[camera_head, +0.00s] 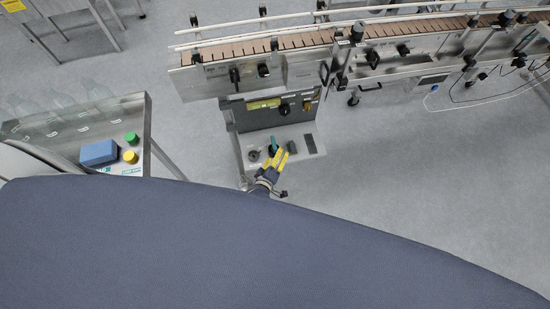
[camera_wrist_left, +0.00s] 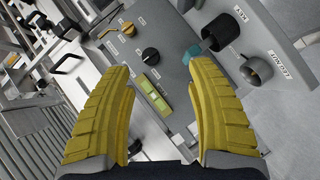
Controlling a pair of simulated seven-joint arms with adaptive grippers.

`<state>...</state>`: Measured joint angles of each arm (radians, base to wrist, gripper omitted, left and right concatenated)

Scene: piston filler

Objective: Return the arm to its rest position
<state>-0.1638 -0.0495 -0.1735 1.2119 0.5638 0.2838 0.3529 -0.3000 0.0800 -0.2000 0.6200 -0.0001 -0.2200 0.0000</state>
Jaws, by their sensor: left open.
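My left gripper (camera_head: 277,157) has two yellow fingers and is over the small shelf (camera_head: 309,131) in front of the grey control panel. In the left wrist view the fingers (camera_wrist_left: 160,72) stand wide apart with nothing between them. A teal piece (camera_wrist_left: 193,57) shows by the tip of the right-hand finger; it also shows in the head view (camera_head: 272,147), close to the fingers. I cannot tell whether they touch. My right gripper is in neither view.
The control panel (camera_wrist_left: 146,30) has dark knobs and a yellow-green display (camera_wrist_left: 152,92). A conveyor (camera_head: 300,42) runs behind it. On the left, a metal cart (camera_head: 148,128) holds clear bottles, a blue box (camera_head: 99,153), a green item (camera_head: 131,138) and a yellow item (camera_head: 130,157).

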